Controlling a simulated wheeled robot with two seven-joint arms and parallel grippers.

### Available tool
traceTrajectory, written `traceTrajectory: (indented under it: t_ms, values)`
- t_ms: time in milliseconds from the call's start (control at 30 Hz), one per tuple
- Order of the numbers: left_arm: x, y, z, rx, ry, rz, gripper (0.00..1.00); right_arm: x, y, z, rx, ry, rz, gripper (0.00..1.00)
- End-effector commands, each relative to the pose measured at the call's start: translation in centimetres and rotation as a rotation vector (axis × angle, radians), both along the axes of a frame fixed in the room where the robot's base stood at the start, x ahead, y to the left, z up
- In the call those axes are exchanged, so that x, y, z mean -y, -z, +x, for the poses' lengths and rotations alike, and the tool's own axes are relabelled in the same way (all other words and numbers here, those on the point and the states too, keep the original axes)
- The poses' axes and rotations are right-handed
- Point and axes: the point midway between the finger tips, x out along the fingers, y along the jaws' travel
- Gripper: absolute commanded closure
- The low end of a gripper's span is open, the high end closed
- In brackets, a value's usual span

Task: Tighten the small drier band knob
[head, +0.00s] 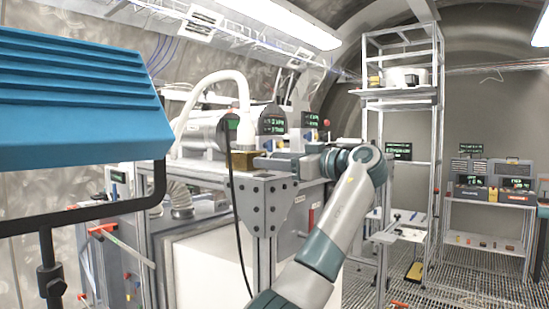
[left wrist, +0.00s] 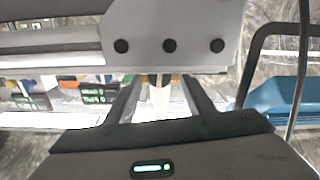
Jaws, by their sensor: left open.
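My left arm reaches up from the bottom, and its gripper (head: 262,162) points left at the corner of the steel bench. The gripper is beside a brass-coloured block (head: 243,160) under a white hose fitting (head: 245,128). In the left wrist view the two fingers of the gripper (left wrist: 162,88) are apart. A small pale upright piece with tan bits beside it shows between or beyond them; I cannot tell whether they touch it. I cannot make out the small drier band knob for certain. My right gripper is not in view.
A blue lamp housing (head: 80,95) on a black stand fills the left foreground. A black cable (head: 236,230) hangs in front of the bench frame (head: 266,205). A tall steel rack (head: 436,140) stands to the right. Grated floor (head: 470,285) is open at the lower right.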

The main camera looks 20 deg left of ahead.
Motion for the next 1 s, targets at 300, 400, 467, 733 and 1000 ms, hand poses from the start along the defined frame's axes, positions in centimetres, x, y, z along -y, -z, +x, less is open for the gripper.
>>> traceTrajectory:
  t_ms: [300, 400, 467, 733, 1000]
  values:
    - [0.0, 0.0, 0.0, 0.000, 0.000, 0.000, 0.85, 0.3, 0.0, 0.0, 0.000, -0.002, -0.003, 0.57]
    - [0.0, 0.0, 0.0, 0.000, 0.001, 0.000, 0.92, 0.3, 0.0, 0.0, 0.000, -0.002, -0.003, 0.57]
    - [0.0, 0.0, 0.0, -0.002, 0.001, 0.001, 0.92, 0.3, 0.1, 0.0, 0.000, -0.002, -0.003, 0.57]
    - [0.1, 0.2, 0.0, -0.116, 0.001, 0.042, 0.92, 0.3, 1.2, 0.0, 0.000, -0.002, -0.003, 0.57]
    - [0.2, 0.2, 0.2, -0.358, 0.001, 0.130, 0.92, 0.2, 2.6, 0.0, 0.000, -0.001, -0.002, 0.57]
